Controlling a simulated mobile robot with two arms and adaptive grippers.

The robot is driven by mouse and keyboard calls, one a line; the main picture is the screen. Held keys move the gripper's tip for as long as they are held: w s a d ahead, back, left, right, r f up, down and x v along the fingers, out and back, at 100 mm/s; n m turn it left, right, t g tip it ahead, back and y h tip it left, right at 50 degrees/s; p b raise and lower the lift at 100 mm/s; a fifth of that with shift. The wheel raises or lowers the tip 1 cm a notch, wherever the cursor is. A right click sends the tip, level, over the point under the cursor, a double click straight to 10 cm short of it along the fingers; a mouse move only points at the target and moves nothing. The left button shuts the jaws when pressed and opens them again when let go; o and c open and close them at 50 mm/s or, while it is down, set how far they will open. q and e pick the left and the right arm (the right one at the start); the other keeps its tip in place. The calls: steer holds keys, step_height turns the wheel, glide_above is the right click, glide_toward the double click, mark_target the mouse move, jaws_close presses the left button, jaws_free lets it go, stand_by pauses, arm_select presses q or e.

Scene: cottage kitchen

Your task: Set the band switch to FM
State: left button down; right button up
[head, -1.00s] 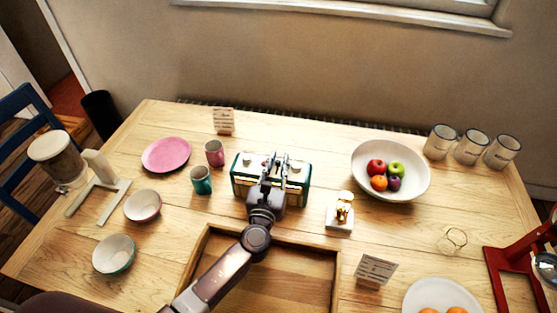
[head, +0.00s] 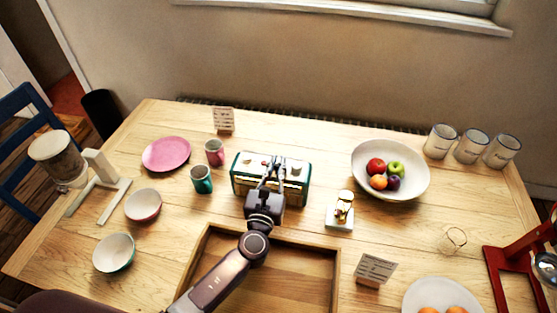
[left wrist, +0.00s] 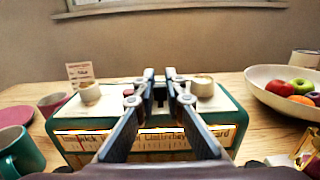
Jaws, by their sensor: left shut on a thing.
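The radio (head: 242,181) is a green box with a cream top, standing on the table behind the wooden tray. In the left wrist view the radio (left wrist: 60,122) shows a lit dial on its front and a pale knob on top at each side. A dark slot (left wrist: 160,96) lies in the middle of the top. My left gripper (head: 273,163) reaches over the radio's front edge. In the left wrist view its fingertips (left wrist: 160,76) are close together at the slot, shut on the small band switch, which they mostly hide. The switch's position and markings are not readable.
A teal mug (head: 201,180) and a pink mug (head: 214,153) stand left of the radio. A small white stand with a gold object (head: 341,213) is to its right, near the fruit bowl (head: 417,190). The wooden tray (head: 322,243) lies in front, under my arm.

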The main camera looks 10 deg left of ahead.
arm_select(q)
steer(key=shift+s, duration=0.8)
steer(key=c, duration=2.2)
jaws_free()
steer(key=shift+c, duration=0.2)
steer(key=s, duration=1.2)
